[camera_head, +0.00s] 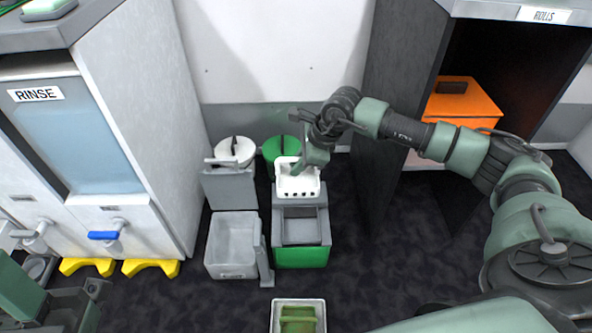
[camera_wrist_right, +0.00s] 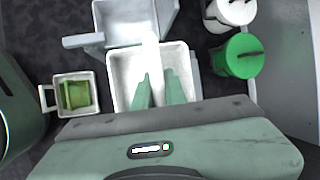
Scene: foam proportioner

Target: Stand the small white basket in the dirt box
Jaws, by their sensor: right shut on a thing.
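The small white basket (camera_head: 298,184) is upright in the head view, with a row of slots along its front. My right gripper (camera_head: 307,163) is shut on it from above. In the right wrist view the basket (camera_wrist_right: 121,80) lies under my two green fingers (camera_wrist_right: 158,78). The basket shows over the back part of a grey box with a green lower front (camera_head: 300,257). I cannot tell whether it touches that box. An open grey box (camera_head: 233,245) stands to its left. No label shows which is the dirt box. Dark parts at lower left may be my left gripper (camera_head: 75,303); its jaws are unclear.
A white-lidded bin (camera_head: 233,150) and a green-lidded bin (camera_head: 281,147) stand behind. A small white tray with green contents (camera_head: 299,313) is in front. The rinse cabinet (camera_head: 135,130) stands left, a dark shelf unit with an orange box (camera_head: 462,105) right.

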